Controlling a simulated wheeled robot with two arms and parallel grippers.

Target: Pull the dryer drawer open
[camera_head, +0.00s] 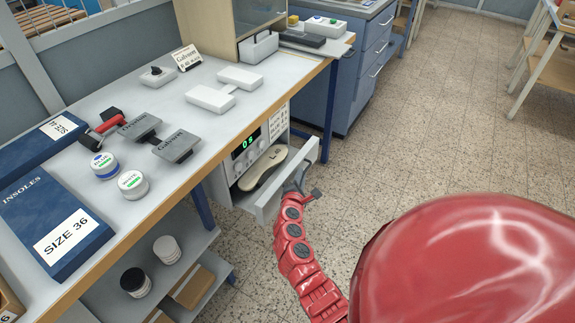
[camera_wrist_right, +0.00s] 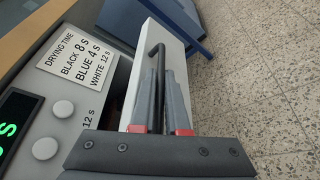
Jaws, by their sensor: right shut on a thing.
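The dryer (camera_head: 238,161) is a white box under the bench with a green lit display. Its drawer (camera_head: 311,153) stands out from the body, and a beige insole with dark lettering (camera_head: 272,160) lies in it. My right gripper (camera_head: 299,184) is at the outer face of the drawer front. In the right wrist view, its grey fingers (camera_wrist_right: 168,98) are shut on the black drawer handle (camera_wrist_right: 156,52), against the white drawer front (camera_wrist_right: 165,35). The fingers hide part of the handle. My left gripper is not in view.
The bench top (camera_head: 215,135) above carries stamps, two jars, white blocks and blue insole boxes (camera_head: 60,225). A lower shelf (camera_head: 205,240) holds more jars. A blue drawer cabinet (camera_head: 345,85) stands behind. The tiled floor (camera_head: 400,150) right of the drawer is clear.

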